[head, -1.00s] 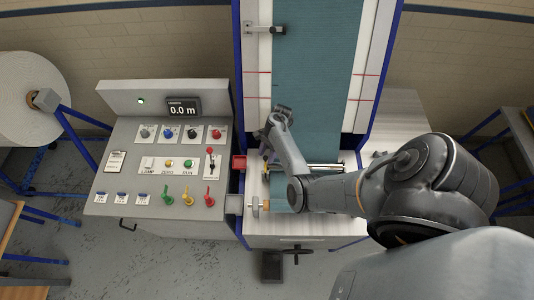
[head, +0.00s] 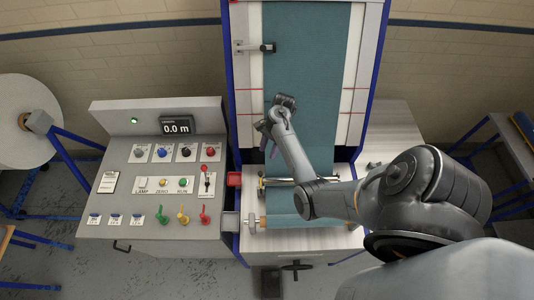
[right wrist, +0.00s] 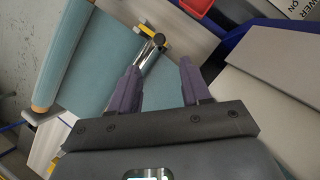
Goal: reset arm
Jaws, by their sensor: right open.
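My right gripper (head: 266,138) is small and partly hidden by its own wrist in the head view, over the left part of the teal fabric (head: 310,80). In the right wrist view the gripper (right wrist: 160,66) has its two purple fingers apart with nothing between them. The metal roller (right wrist: 150,48) and the fabric roll (right wrist: 75,60) lie beyond and to the left of the fingers there. My right arm reaches in from the right across the machine's front. My left gripper is not in view.
The control panel (head: 130,228) with coloured buttons and levers stands left of the machine. Its display (head: 177,126) reads 0.0 m. A large white roll (head: 25,115) stands far left.

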